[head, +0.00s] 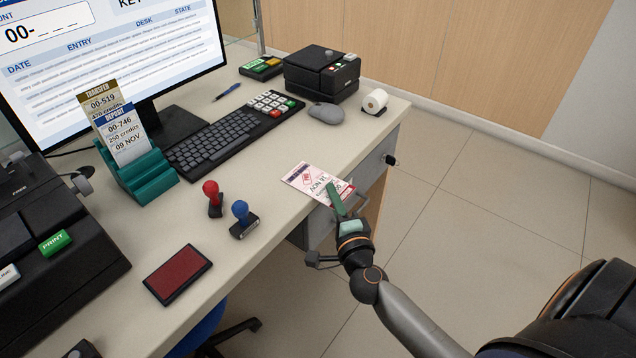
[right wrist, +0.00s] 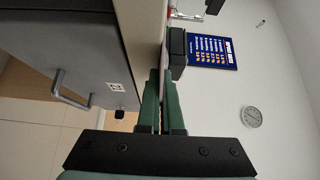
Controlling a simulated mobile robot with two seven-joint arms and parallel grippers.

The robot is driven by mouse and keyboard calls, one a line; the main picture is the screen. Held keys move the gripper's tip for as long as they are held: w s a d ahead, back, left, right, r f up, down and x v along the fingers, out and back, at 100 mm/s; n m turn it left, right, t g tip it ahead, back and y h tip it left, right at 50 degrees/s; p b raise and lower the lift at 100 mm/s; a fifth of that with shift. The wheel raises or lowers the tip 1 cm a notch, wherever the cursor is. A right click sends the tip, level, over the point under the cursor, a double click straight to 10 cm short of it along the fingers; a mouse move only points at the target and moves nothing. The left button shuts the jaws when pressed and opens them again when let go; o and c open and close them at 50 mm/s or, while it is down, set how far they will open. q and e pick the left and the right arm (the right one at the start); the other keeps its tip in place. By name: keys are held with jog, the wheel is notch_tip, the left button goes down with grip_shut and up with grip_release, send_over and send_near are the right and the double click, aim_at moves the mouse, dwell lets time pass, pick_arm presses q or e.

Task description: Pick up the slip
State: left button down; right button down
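The slip (head: 312,182) is white with red and dark print. It lies flat on the counter near its front edge, partly over that edge. My right gripper (head: 337,199) is at the slip's near end, with one green finger across its top. In the right wrist view the green fingers (right wrist: 161,95) are close together with the thin slip edge-on between them, beside the counter's edge. The lower finger is hidden in the head view. My left gripper is not in view.
On the counter (head: 262,200) are a red stamp (head: 212,198), a blue stamp (head: 242,220), a red ink pad (head: 178,274), a teal holder (head: 135,177) with two slips, a keyboard (head: 222,139) and a mouse (head: 326,112). Floor is open to the right.

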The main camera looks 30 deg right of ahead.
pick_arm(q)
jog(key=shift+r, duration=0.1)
